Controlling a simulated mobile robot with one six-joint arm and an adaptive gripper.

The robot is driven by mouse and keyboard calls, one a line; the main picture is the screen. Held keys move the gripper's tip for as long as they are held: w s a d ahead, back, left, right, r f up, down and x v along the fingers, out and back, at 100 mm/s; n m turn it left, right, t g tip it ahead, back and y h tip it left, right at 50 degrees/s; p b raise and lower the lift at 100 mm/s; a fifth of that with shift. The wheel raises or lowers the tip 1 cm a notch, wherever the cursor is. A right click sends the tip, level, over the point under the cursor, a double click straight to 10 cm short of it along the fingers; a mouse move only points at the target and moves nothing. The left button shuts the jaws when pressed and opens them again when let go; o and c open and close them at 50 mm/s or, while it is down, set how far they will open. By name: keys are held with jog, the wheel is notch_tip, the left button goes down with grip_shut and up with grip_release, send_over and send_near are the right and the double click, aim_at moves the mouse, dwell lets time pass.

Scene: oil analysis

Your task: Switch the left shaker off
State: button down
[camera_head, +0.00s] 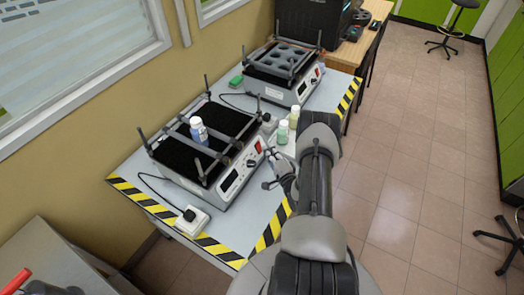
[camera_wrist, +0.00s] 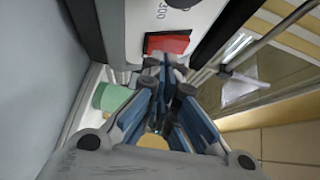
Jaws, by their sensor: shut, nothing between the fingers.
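The left shaker (camera_head: 238,181) stands on the grey table, with a black platform on top and a display and knobs on its front panel. A blue-labelled bottle (camera_head: 198,131) stands on its platform. My gripper (camera_head: 271,168) is at the right end of this front panel. In the wrist view, the red rocker switch (camera_wrist: 168,43) sits on the panel beside a dial marked 300. My gripper (camera_wrist: 165,77) is shut and empty, its fingertips just below the switch in the picture. I cannot tell whether they touch it.
A second shaker (camera_head: 285,75) stands farther back. Two small bottles (camera_head: 282,132) (camera_head: 294,118) stand on the table close to my arm. A white power socket (camera_head: 192,221) with a plug and cable is at the front left. Striped tape marks the table edges.

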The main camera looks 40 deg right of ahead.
jog(key=shift+s+r, duration=0.1)
jog(key=shift+s+d+r, duration=0.2)
jog(key=shift+s+r, duration=0.15)
jog(key=shift+s, duration=0.2)
jog(key=s+r+p, duration=0.1)
jog(key=s, duration=0.1)
jog(key=s+d+r+p, duration=0.1)
jog(key=s+r, duration=0.1)
jog(key=shift+p, duration=0.35)
jog(key=shift+f, duration=0.1)
dwell(0.6)
